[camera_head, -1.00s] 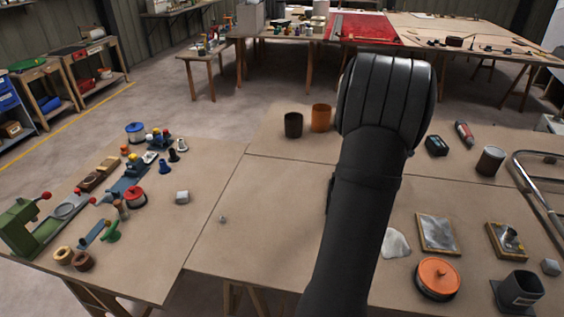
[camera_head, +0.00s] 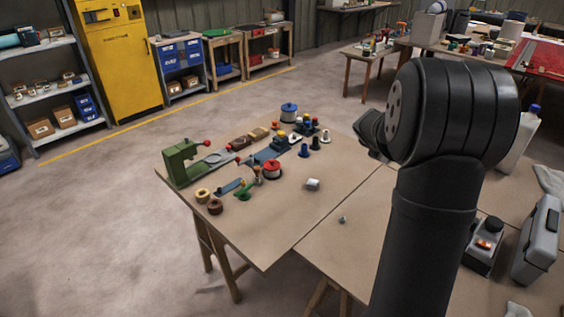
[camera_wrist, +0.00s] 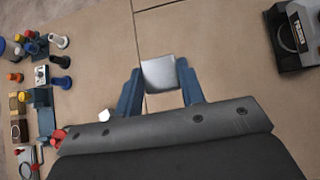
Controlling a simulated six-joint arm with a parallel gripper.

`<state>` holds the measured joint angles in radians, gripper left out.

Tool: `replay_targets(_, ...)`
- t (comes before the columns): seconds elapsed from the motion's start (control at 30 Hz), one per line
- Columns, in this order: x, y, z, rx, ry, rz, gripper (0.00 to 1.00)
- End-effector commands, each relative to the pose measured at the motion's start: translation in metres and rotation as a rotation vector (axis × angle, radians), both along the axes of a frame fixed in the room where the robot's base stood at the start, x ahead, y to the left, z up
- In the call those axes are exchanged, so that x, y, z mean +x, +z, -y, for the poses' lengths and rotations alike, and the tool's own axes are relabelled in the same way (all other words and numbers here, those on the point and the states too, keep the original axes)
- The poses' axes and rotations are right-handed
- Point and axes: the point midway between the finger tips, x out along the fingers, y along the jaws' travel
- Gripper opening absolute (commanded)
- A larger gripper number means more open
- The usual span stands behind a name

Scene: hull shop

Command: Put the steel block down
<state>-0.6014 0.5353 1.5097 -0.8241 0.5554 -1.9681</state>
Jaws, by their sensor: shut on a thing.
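The steel block (camera_wrist: 159,74) is a plain grey block between the two blue fingers of my gripper (camera_wrist: 160,82) in the wrist view. The fingers are shut on its sides, and a tan tabletop with a dark seam lies below it. How high it hangs is hard to tell. In the head view my wrist hides the held block and most of the gripper. A similar light grey block (camera_head: 312,184) sits loose on the left table (camera_head: 275,237).
Tools, spools and small parts crowd the left table's far side, with a green vise-like device (camera_head: 185,163) at its left. A grey case (camera_head: 537,240) stands on the right table.

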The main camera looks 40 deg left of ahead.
Motion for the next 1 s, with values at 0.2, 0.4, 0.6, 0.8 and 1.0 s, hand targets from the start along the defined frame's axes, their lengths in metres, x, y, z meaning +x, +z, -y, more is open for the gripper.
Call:
replay_targets(0.2, -0.064, 0.001, -0.087, 0.001, 0.179, 0.001, 0.03)
replay_targets(0.4, -0.109, 0.0, -0.133, 0.001, 0.286, 0.001, 0.03)
replay_targets(0.6, -0.14, 0.0, -0.161, 0.001, 0.356, 0.001, 0.03)
replay_targets(0.8, -0.147, -0.027, -0.165, -0.004, 0.371, -0.002, 0.03)
replay_targets(1.0, -0.146, -0.065, -0.165, -0.004, 0.371, -0.002, 0.03)
